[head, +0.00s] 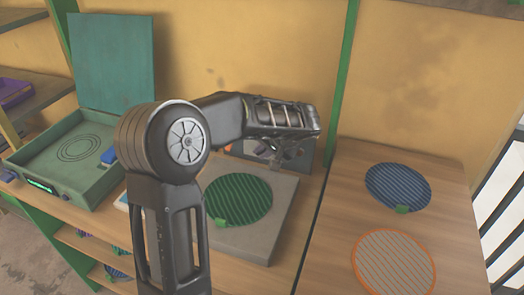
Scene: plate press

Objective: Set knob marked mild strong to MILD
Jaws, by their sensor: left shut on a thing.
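My left gripper (287,155) reaches in front of the dark upright panel (306,158) at the back of the grey slab (238,246). It is shut on a knob at that panel. The knob is mostly hidden behind my fingers and wrist, so I cannot see where its pointer stands. The mild and strong markings are not readable. A round green striped plate (238,200) lies on the slab, below and left of the gripper. My right gripper is not in view.
A green box (75,190) with its lid (112,62) raised stands at the left. A blue striped plate (398,186) and an orange-rimmed plate (394,262) lie on the wooden table (335,225) at the right. A green post (343,75) rises behind the gripper.

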